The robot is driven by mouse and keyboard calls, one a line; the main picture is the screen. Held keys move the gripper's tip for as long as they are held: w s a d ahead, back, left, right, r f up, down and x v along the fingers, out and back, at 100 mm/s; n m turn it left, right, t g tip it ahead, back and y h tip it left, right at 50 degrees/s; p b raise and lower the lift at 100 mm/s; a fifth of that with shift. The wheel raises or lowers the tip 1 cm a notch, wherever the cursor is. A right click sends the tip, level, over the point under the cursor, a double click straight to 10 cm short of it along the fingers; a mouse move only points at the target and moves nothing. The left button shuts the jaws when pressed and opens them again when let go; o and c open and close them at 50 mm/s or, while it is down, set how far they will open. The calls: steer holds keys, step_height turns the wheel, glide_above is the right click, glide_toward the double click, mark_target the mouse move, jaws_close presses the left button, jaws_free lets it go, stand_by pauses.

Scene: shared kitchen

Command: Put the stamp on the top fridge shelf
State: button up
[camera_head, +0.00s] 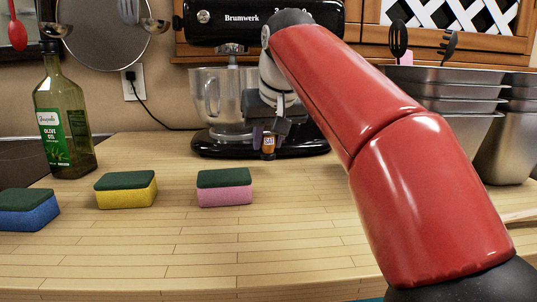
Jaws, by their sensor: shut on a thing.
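My gripper (269,132) is at the end of my red arm, above the far part of the wooden counter and in front of the stand mixer. It is shut on a small dark brown thing with an orange label, which I take to be the stamp (268,146). The stamp hangs upright between the fingers. Its upper part is hidden by the gripper. I cannot tell whether its lower end touches the counter. The fridge and its top shelf are not in view.
Blue (28,209), yellow (126,190) and pink (224,187) sponges lie on the wooden counter (190,255). An olive oil bottle (62,120) stands left. The mixer (215,100) is behind my gripper. Metal pans (440,92) are stacked right. The front counter is clear.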

mark_target(270, 145)
steer(key=shift+f, duration=1.2)
steer(key=shift+f, duration=0.2)
steer(key=o, duration=1)
steer(key=shift+f+b, duration=0.15)
steer(key=shift+b, duration=0.2)
